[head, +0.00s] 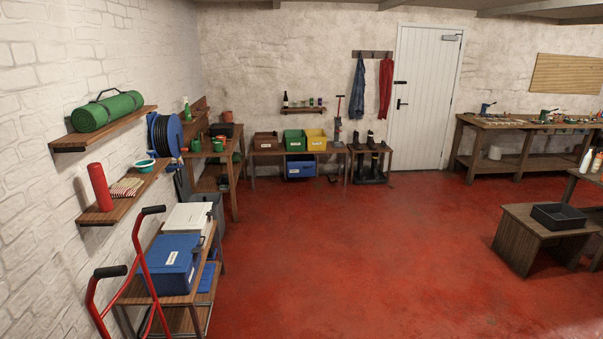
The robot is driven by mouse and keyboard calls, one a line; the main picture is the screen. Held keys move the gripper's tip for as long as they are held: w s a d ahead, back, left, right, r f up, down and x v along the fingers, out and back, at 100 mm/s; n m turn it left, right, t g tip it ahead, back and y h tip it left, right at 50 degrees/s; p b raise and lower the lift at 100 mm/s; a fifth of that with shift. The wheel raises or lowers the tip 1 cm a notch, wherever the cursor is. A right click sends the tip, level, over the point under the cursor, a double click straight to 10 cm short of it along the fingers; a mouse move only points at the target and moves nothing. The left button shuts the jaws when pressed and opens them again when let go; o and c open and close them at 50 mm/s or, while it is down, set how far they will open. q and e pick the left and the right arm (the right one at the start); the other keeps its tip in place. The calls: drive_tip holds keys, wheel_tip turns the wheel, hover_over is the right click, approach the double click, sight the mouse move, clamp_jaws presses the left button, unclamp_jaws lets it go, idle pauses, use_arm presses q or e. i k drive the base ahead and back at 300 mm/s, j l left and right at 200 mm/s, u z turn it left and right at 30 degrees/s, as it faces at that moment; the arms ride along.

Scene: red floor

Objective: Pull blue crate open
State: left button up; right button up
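A blue crate (301,168) with a white label sits under the bench at the far wall, below the green and yellow crates. A larger blue box (168,266) with a white label and its lid down stands on the shelf unit at the near left. I cannot tell from the picture which of the two is the task's crate. Neither of my grippers shows in the head view.
Red hand-truck handles (140,245) rise at the near left, in front of the shelf unit (208,252). A low wooden table (522,236) with a black tray (559,216) stands at right. The red floor (350,250) in the middle is clear up to the far bench.

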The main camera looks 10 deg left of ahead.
sight(304, 165)
drive_tip(key=i+u, duration=0.1)
drive_tip(key=i, duration=5.45)
drive_tip(key=j, duration=0.1)
